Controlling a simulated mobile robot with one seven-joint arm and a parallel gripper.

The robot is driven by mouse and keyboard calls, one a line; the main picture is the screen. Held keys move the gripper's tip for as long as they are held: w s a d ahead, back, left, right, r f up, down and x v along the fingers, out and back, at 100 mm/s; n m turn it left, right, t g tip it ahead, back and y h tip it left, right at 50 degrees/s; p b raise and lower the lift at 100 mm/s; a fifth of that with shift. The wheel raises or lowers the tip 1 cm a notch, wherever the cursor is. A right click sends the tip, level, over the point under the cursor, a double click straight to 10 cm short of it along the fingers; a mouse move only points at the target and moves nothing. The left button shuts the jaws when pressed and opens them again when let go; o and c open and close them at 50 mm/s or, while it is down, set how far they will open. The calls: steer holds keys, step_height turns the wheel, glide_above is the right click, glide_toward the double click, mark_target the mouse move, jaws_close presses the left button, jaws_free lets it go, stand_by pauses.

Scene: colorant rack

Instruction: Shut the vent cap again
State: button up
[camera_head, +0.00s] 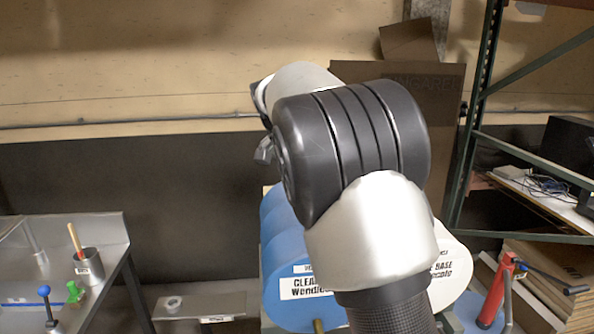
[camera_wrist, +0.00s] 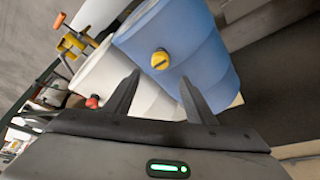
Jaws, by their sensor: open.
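A yellow cap (camera_wrist: 160,60) with a dark mark sits on the blue drum (camera_wrist: 200,50) in the wrist view. I cannot tell whether it is the vent cap or whether it is open or shut.
A metal bench (camera_head: 100,235) with a cup (camera_head: 90,266) and small blue and green knobbed items stands at the left. A green rack frame (camera_head: 472,120) and a red-and-black tool (camera_head: 500,285) are at the right. A low grey bench (camera_head: 180,306) stands left of the drums.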

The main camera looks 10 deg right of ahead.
steer(key=v, duration=0.7)
steer(key=shift+r, duration=0.1)
steer(key=s+d+r+n+y, duration=0.1)
steer(key=s+d, duration=0.1)
steer(key=s, duration=0.2)
steer(key=s+d+n+y, duration=0.1)
steer(key=s+d, duration=0.2)
steer(key=s, duration=0.2)
steer(key=s+f+n+t, duration=0.1)
steer(key=s+f+n, duration=0.2)
steer(key=s, duration=0.9)
steer(key=s+f+n+t+y, duration=0.1)
steer(key=s+f+n, duration=0.3)
steer(key=s, duration=0.8)
step_height(320, 180, down, 3)
steer(key=shift+d+r, duration=0.15)
steer(key=shift+d, duration=0.05)
